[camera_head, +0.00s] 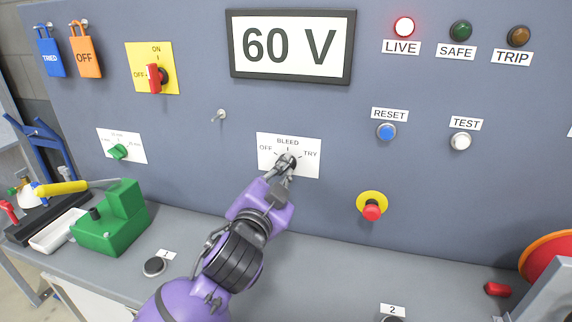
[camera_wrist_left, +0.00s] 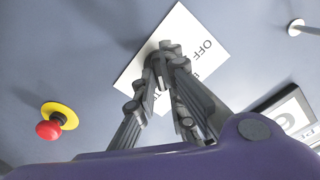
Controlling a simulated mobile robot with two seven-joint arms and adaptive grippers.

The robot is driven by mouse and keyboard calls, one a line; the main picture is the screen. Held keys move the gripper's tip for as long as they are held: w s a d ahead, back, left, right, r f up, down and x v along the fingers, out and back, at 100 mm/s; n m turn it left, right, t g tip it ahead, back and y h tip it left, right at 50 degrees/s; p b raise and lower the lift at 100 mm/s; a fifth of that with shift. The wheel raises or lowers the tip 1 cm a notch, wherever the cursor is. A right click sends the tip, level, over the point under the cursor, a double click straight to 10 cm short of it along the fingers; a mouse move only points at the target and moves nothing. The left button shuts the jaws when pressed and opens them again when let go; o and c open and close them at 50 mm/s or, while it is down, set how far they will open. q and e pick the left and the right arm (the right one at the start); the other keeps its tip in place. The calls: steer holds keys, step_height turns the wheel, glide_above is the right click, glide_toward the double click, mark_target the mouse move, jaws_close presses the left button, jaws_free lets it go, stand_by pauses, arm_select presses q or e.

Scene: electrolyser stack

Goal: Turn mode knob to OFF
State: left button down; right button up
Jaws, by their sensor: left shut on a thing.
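The mode knob (camera_head: 292,161) is a small dark knob on a white plate (camera_head: 309,170) marked OFF, BLEED and TRY. It is largely covered by my left gripper (camera_head: 285,160), whose fingers are shut on it. In the left wrist view the fingers of the gripper (camera_wrist_left: 164,62) close together over the plate (camera_wrist_left: 188,35), where OFF shows upside down. The knob's pointer is hidden, so its setting cannot be told. My right gripper is not in view.
A red emergency button (camera_head: 372,211) sits right of and below the plate. A small metal peg (camera_head: 219,115) sticks out at the upper left. A red-handled switch (camera_head: 155,79) is farther left. The display (camera_head: 291,46) reads 60 V and the LIVE lamp (camera_head: 404,27) glows red.

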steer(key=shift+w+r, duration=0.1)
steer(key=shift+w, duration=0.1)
arm_select(q)
steer(key=n+p, duration=0.1)
steer(key=n, duration=0.3)
steer(key=shift+n, duration=0.4)
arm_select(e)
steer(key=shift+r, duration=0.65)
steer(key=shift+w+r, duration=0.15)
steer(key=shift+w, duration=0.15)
